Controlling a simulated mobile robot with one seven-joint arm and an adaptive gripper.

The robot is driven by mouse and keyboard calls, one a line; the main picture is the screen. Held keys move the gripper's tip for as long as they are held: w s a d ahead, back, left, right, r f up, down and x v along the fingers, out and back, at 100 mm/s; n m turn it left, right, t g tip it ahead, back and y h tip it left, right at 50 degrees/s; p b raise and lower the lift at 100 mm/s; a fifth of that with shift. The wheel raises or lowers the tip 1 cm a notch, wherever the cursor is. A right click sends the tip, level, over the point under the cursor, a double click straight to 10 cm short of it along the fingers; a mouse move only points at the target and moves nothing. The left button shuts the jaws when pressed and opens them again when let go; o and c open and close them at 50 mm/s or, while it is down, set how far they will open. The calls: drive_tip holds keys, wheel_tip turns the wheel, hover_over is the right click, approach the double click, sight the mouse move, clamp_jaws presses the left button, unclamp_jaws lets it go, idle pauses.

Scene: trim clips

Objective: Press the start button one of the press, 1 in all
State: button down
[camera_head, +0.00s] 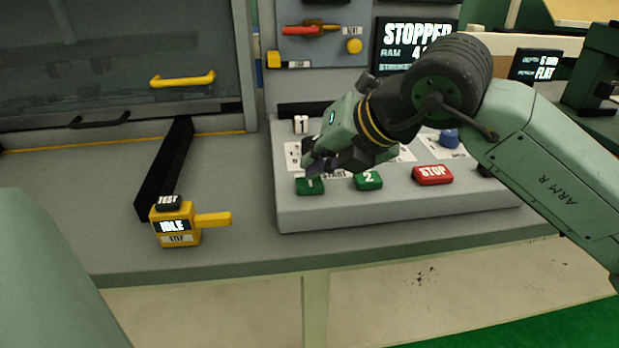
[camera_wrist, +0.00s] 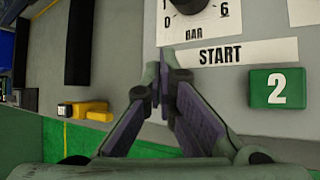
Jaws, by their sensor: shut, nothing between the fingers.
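The green start button one (camera_head: 310,187) sits at the left of the sloped control panel (camera_head: 400,205) of the press. My gripper (camera_head: 316,168) is shut and empty, with its fingertips right over this button and partly covering it. I cannot tell whether they touch it. In the wrist view my fingers (camera_wrist: 168,68) point at the panel below the START label (camera_wrist: 221,54), and they hide button one. The green start button 2 (camera_head: 368,180) is to the right and also shows in the wrist view (camera_wrist: 277,88). The press display (camera_head: 415,35) reads STOPPED.
A yellow tester (camera_head: 175,224) reading IDLE stands left of the panel. The press guard with a yellow handle (camera_head: 183,80) is at the back left.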

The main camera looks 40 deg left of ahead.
sight(315, 180)
drive_tip(key=shift+r, duration=0.4)
drive_tip(key=shift+r+p, duration=1.5)
drive_tip(key=shift+r, duration=1.05)
drive_tip(key=shift+f, duration=0.1)
